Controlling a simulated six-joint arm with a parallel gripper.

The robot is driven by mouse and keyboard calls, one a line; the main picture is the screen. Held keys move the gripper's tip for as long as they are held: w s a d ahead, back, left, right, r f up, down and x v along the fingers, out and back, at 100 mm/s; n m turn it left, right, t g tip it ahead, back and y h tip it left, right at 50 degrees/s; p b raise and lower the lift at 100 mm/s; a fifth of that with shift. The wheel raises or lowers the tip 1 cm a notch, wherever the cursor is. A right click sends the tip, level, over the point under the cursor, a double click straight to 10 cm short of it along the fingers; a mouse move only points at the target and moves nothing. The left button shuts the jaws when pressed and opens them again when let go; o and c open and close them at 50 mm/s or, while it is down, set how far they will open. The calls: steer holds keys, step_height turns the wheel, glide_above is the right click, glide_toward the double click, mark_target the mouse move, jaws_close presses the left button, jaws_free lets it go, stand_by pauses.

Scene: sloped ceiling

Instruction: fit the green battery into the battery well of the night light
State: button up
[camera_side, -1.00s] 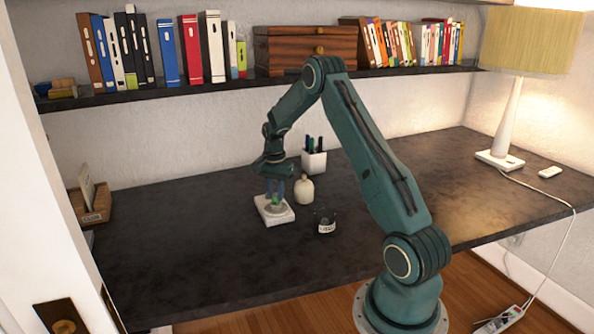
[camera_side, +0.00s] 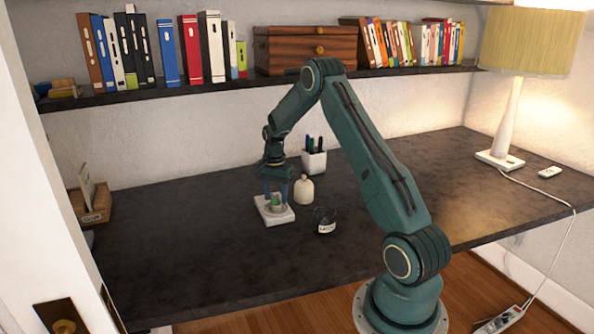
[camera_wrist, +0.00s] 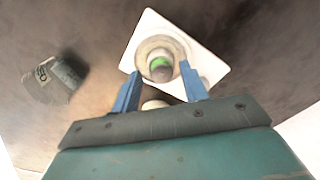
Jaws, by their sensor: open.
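The night light (camera_side: 264,216) is a white square base with a round well, lying on the dark desk; it also shows in the wrist view (camera_wrist: 208,66). The green battery (camera_wrist: 160,64) stands in the round well, its green and grey end facing my wrist camera. In the side view the battery (camera_side: 276,203) is a small green spot over the base. How deep it sits I cannot tell. My gripper (camera_side: 277,198) is open, its blue fingers (camera_wrist: 160,70) spread on either side of the battery, with gaps between them and it.
A cream rounded bottle-like piece (camera_side: 304,191) stands close right of the night light. A dark labelled cup (camera_side: 325,221) is to the front right. A white pen holder (camera_side: 314,160) stands behind. The desk's left and front (camera_side: 190,260) are clear.

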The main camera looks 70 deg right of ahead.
mark_target(275, 198)
step_height(275, 198, up, 12)
steer(key=shift+r, duration=0.15)
stand_by(0.6)
stand_by(0.3)
steer(key=s+a+r+n+t+h, duration=0.1)
steer(key=s+a+r+n, duration=0.25)
steer(key=a+r, duration=0.5)
steer(key=s+a+r+n+t, duration=0.15)
steer(key=a+r+n, duration=0.35)
steer(key=a, duration=0.6)
steer(key=s+a+n+t+y, duration=0.1)
steer(key=s+a+n+t, duration=0.2)
steer(key=s+a+n, duration=0.7)
steer(key=s+a, duration=0.4)
steer(key=s, duration=0.3)
steer(key=shift+s+a+f, duration=0.25)
steer(key=shift+s+f, duration=0.05)
steer(key=shift+s, duration=0.1)
